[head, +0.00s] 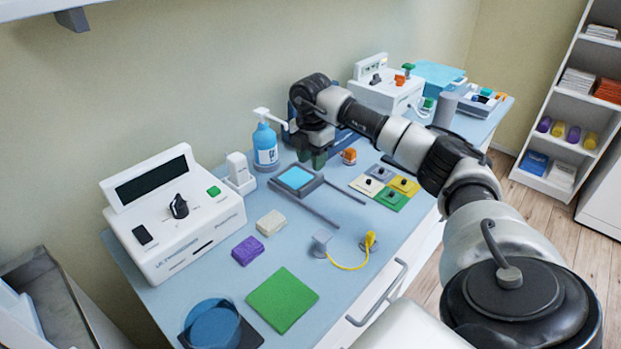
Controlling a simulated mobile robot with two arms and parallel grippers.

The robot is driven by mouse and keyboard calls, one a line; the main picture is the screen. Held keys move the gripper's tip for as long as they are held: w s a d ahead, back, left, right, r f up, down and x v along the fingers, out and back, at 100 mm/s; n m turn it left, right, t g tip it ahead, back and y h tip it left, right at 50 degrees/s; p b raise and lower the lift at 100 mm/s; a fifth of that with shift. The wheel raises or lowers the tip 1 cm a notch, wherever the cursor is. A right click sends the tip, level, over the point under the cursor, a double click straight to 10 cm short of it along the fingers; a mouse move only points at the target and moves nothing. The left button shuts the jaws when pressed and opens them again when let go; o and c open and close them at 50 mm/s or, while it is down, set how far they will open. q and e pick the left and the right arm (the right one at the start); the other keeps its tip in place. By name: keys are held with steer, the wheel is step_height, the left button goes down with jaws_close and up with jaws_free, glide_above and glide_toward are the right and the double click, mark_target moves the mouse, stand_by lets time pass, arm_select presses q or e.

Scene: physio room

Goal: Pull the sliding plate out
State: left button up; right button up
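The sliding plate (297,178) is a dark grey square with a light blue face. It sits on the blue table at the far end of two thin grey rails (318,208) that run toward the front right. My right gripper (312,157) hangs pointing down just behind and right of the plate, near its back corner. Its two dark fingertips look apart, with nothing seen between them. I cannot tell whether a finger touches the plate. My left gripper is not in view.
A blue pump bottle (265,146) stands left of the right gripper, and an orange-capped jar (349,156) stands close on its right. Coloured square pads (392,198) lie right of the rails. A white console (175,213), sponges (248,251) and a yellow cable (350,267) are nearer.

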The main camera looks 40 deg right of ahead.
mark_target(311, 181)
step_height(311, 181, down, 7)
steer(key=shift+r, duration=0.15)
jaws_close()
stand_by(0.4)
